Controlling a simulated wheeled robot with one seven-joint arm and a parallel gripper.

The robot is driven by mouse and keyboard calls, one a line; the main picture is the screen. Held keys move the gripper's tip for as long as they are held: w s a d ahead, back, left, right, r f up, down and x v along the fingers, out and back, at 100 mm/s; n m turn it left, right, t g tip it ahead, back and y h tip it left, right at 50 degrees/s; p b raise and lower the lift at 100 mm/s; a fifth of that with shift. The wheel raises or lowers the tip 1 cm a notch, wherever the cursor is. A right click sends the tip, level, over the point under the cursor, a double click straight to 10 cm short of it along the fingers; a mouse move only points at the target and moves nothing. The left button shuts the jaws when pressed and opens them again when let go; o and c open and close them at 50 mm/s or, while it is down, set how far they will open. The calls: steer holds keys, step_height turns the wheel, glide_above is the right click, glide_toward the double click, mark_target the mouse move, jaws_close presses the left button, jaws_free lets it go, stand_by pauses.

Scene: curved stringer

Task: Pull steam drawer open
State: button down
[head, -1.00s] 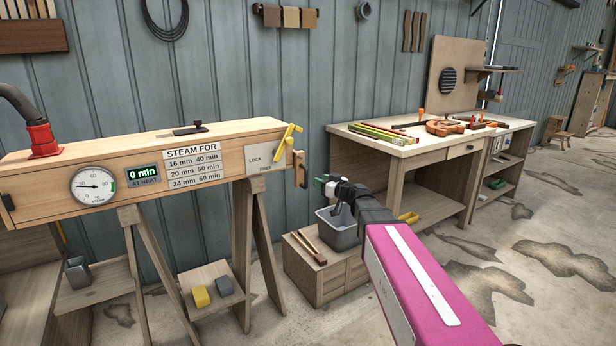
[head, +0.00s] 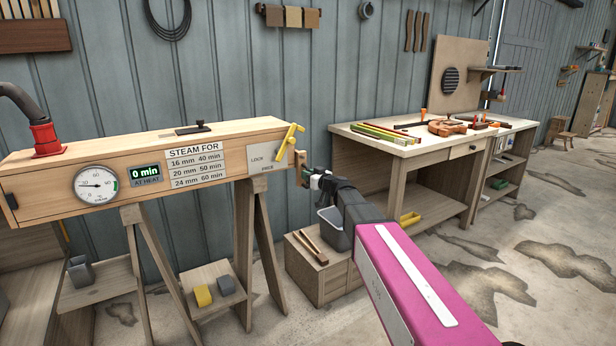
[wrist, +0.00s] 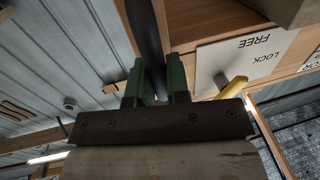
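The steam box (head: 235,142) is a long pale wooden chest on trestles at the left. A yellow lever (head: 290,140) stands tilted on the front near that end, beside a LOCK/FREE plate (head: 263,156); the lever (wrist: 235,87) and plate (wrist: 245,58) also show in the wrist view. My gripper (head: 305,176) is at the handle and overlaps its lower part.
A low wooden cabinet (head: 318,280) with a grey bin (head: 332,232) stands below my gripper. A workbench (head: 415,150) with tools is at the right. The trestle leg (head: 268,250) is close on the left. Open floor (head: 455,250) lies at the right.

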steer(key=w+d, duration=0.9)
steer(key=d, duration=0.4)
steer(key=w+d, duration=0.9)
steer(key=d, duration=0.5)
steer(key=shift+w, duration=0.15)
steer(key=c, duration=1.1)
jaws_free()
steer(key=v, duration=1.1)
